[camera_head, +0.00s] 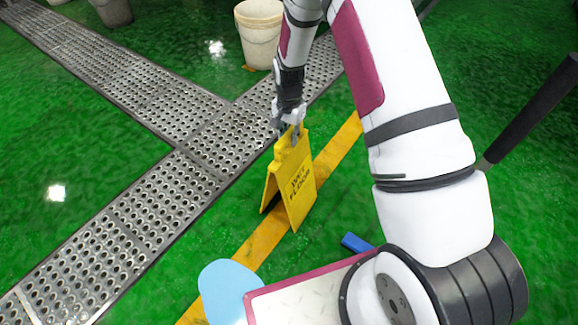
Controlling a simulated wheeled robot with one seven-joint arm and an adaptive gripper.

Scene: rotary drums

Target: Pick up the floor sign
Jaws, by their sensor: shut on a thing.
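The floor sign (296,187) is a yellow folding A-frame with dark "wet floor" lettering, in the middle of the head view. It is upright with its two panels spread at the bottom. I cannot tell whether its feet touch the floor. My gripper (289,132) points down and is shut on the sign's top edge. My fingers partly cover the top of the sign.
Perforated metal drain covers (120,235) cross the green floor left of the sign. A yellow floor line (262,240) runs behind it. A whitish bucket (260,38) stands at the back. A light blue shape (228,290) and a small blue object (356,243) lie near my base.

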